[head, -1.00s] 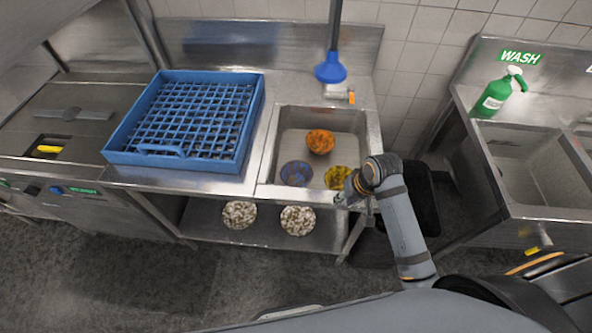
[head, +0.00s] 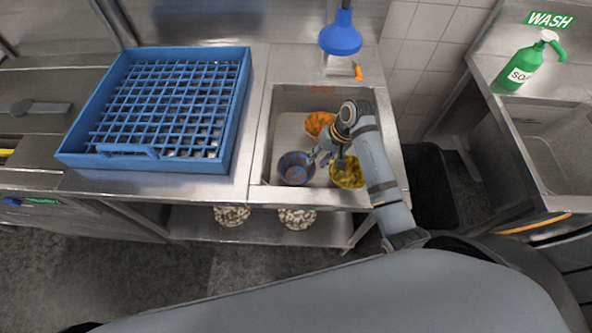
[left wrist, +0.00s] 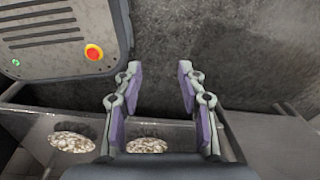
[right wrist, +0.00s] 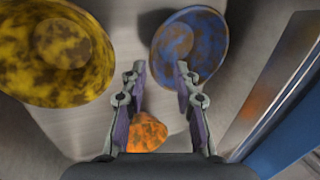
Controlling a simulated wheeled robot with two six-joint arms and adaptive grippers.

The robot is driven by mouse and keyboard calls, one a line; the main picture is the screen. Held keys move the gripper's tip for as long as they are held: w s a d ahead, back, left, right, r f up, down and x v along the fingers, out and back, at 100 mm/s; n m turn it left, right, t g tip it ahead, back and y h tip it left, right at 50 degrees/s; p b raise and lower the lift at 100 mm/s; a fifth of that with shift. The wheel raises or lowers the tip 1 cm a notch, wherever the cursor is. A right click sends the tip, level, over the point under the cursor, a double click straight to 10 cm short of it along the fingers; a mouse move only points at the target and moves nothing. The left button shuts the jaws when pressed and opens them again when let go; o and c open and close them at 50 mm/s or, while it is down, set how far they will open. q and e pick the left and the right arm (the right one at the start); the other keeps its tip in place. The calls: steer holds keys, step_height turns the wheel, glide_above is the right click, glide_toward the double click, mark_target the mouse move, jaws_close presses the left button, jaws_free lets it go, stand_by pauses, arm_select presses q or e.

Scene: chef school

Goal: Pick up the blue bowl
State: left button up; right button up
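The blue bowl (head: 294,169), stained with brown, sits in the sink basin at its front left. It also shows in the right wrist view (right wrist: 207,42) at the upper middle. My right gripper (head: 322,158) is open and empty, just right of the blue bowl in the head view. In the right wrist view its right fingertip overlaps the blue bowl's near edge; I cannot tell whether they touch. My left gripper (left wrist: 158,85) is open and empty, with floor and a lower shelf behind it in the left wrist view.
A yellow bowl (head: 348,174) is right of the blue one, and an orange bowl (head: 318,124) lies behind, both in the sink (head: 262,150). A blue dish rack (head: 232,140) stands on the left counter. Patterned bowls (head: 297,218) sit on the shelf below.

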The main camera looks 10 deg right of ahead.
mark_target(314, 167)
steer(key=shift+x, duration=0.85)
steer(key=x, duration=0.3)
steer(key=shift+d+f+p, duration=0.25)
steer(key=shift+f+p, duration=0.15)
steer(key=shift+f, duration=0.1)
arm_select(q)
steer(key=shift+w+r, duration=0.25)
steer(key=shift+w, duration=0.35)
steer(key=shift+w+r, duration=0.25)
steer(key=shift+w, duration=0.3)
arm_select(e)
jaws_close()
